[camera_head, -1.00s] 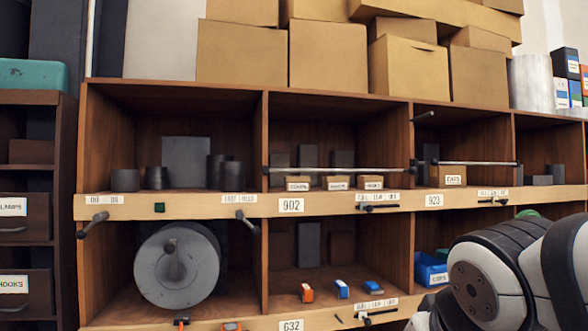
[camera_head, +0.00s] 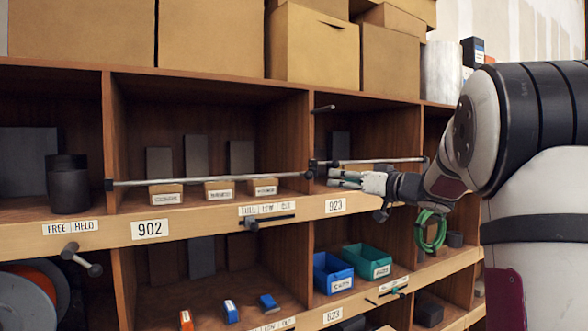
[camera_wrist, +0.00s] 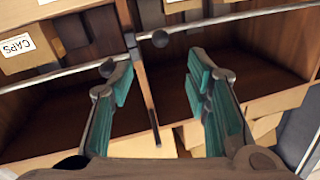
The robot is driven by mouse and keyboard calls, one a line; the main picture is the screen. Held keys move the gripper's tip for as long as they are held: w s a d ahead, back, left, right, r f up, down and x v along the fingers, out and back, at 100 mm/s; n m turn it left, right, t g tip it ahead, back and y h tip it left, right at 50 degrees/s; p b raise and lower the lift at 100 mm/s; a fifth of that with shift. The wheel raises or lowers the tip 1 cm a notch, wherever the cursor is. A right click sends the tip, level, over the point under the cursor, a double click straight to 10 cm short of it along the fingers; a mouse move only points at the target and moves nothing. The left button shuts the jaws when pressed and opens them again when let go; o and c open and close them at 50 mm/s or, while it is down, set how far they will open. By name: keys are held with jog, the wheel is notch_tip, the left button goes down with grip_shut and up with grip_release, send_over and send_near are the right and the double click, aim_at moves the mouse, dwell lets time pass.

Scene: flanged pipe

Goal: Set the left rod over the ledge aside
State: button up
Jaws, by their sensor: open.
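The left rod (camera_head: 210,179) is a thin grey bar lying across the front of the compartment above label 902, over the wooden ledge (camera_head: 190,212). It has dark ends. In the wrist view the left rod (camera_wrist: 240,21) runs off to the upper right from a dark knob near the divider. My gripper (camera_head: 337,178) is at the right end of this rod, near the divider. Its teal-padded fingers (camera_wrist: 160,70) are spread apart, with nothing seen held between them.
A second rod (camera_head: 375,161) crosses the compartment to the right, its left end close by. The divider (camera_wrist: 143,90) stands between the fingers in the wrist view. Small labelled boxes (camera_head: 220,189) sit behind the left rod. A handle-like peg (camera_head: 82,259) sticks out below the ledge.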

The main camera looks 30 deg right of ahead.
aim_at(312, 176)
jog(key=x, duration=1.4)
jog(key=shift+s, duration=0.1)
jog(key=shift+c, duration=0.5)
grip_shut()
